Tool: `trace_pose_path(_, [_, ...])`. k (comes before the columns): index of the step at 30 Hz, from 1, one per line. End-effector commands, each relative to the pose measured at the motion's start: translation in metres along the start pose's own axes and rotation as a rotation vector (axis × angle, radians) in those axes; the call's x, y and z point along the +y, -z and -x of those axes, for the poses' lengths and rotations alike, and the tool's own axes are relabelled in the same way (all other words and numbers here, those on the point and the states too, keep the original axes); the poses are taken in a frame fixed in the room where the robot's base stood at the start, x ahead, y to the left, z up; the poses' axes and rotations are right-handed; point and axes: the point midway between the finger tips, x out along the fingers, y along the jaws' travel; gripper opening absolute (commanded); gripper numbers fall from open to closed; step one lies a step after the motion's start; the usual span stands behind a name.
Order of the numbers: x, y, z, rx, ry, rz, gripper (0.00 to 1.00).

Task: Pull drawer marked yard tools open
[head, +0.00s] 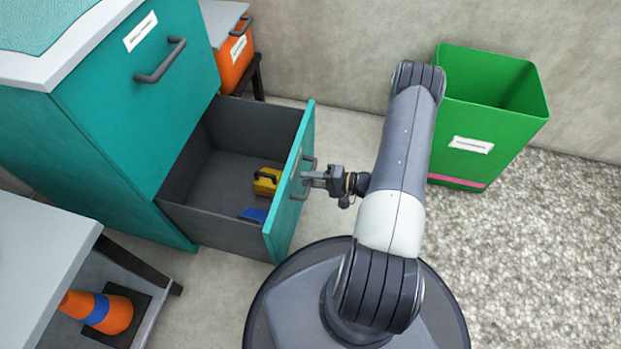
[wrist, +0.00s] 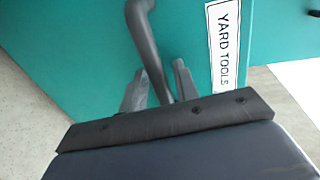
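The teal drawer (head: 286,205) stands well pulled out from the teal cabinet (head: 135,130). Its label reads YARD TOOLS in the wrist view (wrist: 223,45). Its dark grey bar handle (head: 299,194) is on the outer face and also shows in the wrist view (wrist: 150,50). My gripper (head: 310,177) is at this handle, with one finger on each side of the bar, and looks shut on it. Inside the drawer are a yellow item (head: 267,181) and a blue item (head: 253,215), partly hidden by the drawer front.
An upper drawer with a handle (head: 161,62) is closed. A green bin (head: 478,110) stands at the right by the wall. An orange container (head: 236,58) is behind the cabinet. A grey table (head: 40,245) with an orange cone (head: 108,312) below it is at the lower left.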

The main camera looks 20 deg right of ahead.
Motion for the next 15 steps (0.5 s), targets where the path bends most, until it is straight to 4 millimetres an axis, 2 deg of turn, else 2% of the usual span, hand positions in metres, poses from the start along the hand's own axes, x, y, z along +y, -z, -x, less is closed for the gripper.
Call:
trace_pose_path(5, [-0.001,0.001,0.005,0.001,0.0,0.0,0.29])
trace_pose_path(8, [-0.002,0.001,0.017,0.004,0.001,0.0,0.29])
trace_pose_path(15, [-0.003,0.001,0.06,0.007,0.001,0.0,0.29])
